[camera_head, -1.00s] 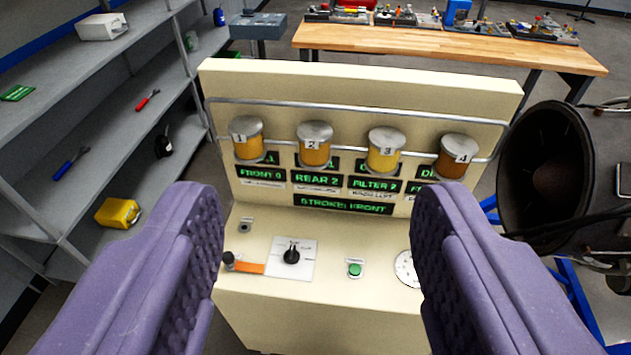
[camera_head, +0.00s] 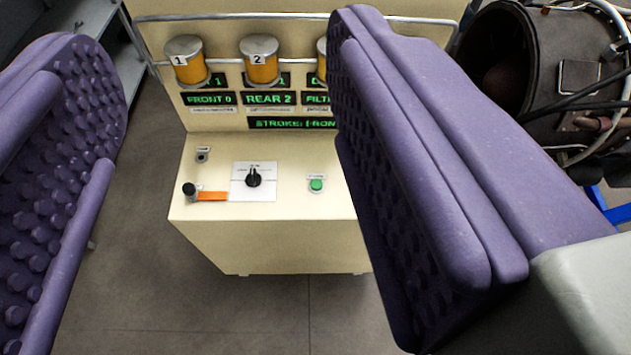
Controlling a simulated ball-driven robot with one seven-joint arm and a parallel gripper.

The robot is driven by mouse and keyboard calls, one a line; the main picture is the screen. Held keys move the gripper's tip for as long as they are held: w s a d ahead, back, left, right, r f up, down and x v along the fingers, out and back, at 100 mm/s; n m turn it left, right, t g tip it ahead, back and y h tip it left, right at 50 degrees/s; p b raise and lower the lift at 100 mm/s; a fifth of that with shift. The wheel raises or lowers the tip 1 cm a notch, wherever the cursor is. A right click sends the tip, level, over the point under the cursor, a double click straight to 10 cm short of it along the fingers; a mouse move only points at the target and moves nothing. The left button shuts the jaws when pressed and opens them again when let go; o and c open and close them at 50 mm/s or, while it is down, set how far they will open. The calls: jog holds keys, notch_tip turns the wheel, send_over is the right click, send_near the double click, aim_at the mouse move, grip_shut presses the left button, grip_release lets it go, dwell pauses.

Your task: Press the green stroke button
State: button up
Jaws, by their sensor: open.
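The green stroke button (camera_head: 316,185) sits on the sloped lower panel of the cream console (camera_head: 290,235), right of a black rotary knob (camera_head: 254,178) on a white plate. My gripper (camera_head: 235,160) is open and empty, with its purple padded fingers wide apart on both sides of the view. The button shows between the fingers, close to the left of the right finger, and nothing touches it. The right finger hides the right part of the console. A green display reads "STROKE: FRON" before the finger cuts it off.
A black lever with an orange strip (camera_head: 212,196) is at the panel's left. A dark turbine part (camera_head: 540,70) stands at upper right.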

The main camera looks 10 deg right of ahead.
grip_shut()
dwell(0.3)
dwell(1.6)
